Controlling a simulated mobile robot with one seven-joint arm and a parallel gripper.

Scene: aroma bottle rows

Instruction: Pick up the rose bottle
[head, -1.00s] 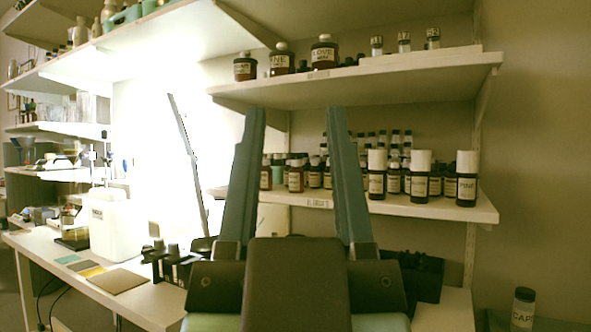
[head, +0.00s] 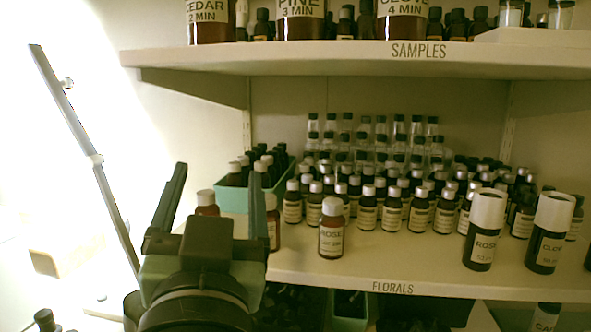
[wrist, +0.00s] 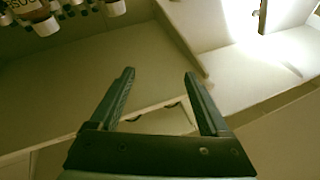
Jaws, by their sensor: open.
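A small brown bottle with a white cap and a label reading ROSE (head: 332,238) stands upright at the front of the shelf marked FLORALS, in the middle of the head view. A taller dark bottle with a long white cap (head: 485,232), also labelled ROSE, stands further right. My gripper (head: 219,176) is open and empty at the left, apart from both bottles, and its right finger overlaps a white-capped bottle (head: 273,230) in the picture. In the wrist view, the open gripper (wrist: 159,73) has only shelf surface between its fingers.
Rows of small bottles (head: 392,212) crowd behind. A green box (head: 232,198) of dark bottles is at the left, and a bottle labelled CLOE or similar (head: 546,246) at the right. The SAMPLES shelf (head: 330,62) spans above. Bottles (wrist: 42,24) show upper left in the wrist view.

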